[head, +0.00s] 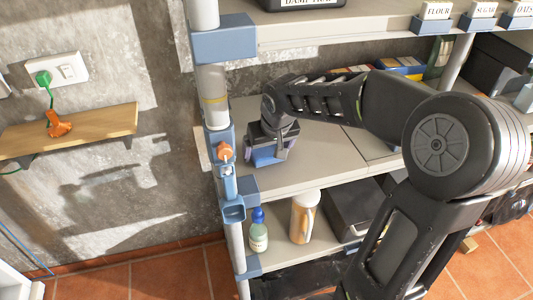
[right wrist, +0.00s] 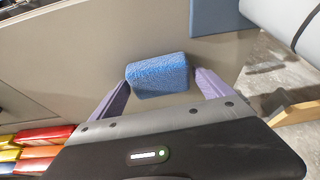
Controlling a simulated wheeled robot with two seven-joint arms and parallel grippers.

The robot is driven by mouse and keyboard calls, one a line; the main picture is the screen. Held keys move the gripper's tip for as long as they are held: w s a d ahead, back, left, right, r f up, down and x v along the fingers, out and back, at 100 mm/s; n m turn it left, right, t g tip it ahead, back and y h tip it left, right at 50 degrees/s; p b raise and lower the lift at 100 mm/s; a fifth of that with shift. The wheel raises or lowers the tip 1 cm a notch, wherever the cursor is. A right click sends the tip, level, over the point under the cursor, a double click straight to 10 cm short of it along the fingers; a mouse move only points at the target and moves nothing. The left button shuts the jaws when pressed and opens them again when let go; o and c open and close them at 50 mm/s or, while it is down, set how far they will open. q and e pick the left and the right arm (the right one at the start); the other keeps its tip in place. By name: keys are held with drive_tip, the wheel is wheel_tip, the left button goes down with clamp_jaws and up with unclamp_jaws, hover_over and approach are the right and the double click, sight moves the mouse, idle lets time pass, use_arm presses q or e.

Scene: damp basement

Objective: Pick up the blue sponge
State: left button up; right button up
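The blue sponge (right wrist: 157,75) lies on the grey shelf board in the right wrist view, a small rough-textured block. In the head view it shows partly (head: 266,157) under my right gripper (head: 268,160), at the left end of the middle shelf. In the right wrist view the two purple fingers of my right gripper (right wrist: 161,80) are spread, one on each side of the sponge. Whether the fingertips reach down beside the sponge is hard to tell. My left gripper is not in view.
A blue-jointed shelf post (head: 217,110) with an orange knob (head: 225,151) stands just left of the gripper. The upper shelf (head: 345,28) hangs above. A bottle (head: 258,232) and an orange-white container (head: 303,217) stand on the shelf below.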

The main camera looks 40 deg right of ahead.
sight(267, 151)
drive_tip(key=c, duration=1.1)
drive_tip(key=shift+r, duration=0.8)
wheel_tip(267, 151, up, 2)
drive_tip(key=shift+r+b, duration=0.1)
drive_tip(key=shift+b, duration=0.3)
drive_tip(key=s+a+b, duration=0.1)
drive_tip(key=s, duration=0.4)
drive_tip(key=s+a+b, duration=0.1)
drive_tip(key=s+a, duration=0.1)
drive_tip(key=s, duration=0.4)
drive_tip(key=s+a+b, duration=0.1)
drive_tip(key=s+a, duration=0.1)
drive_tip(key=s, duration=0.4)
drive_tip(key=shift+s, duration=0.2)
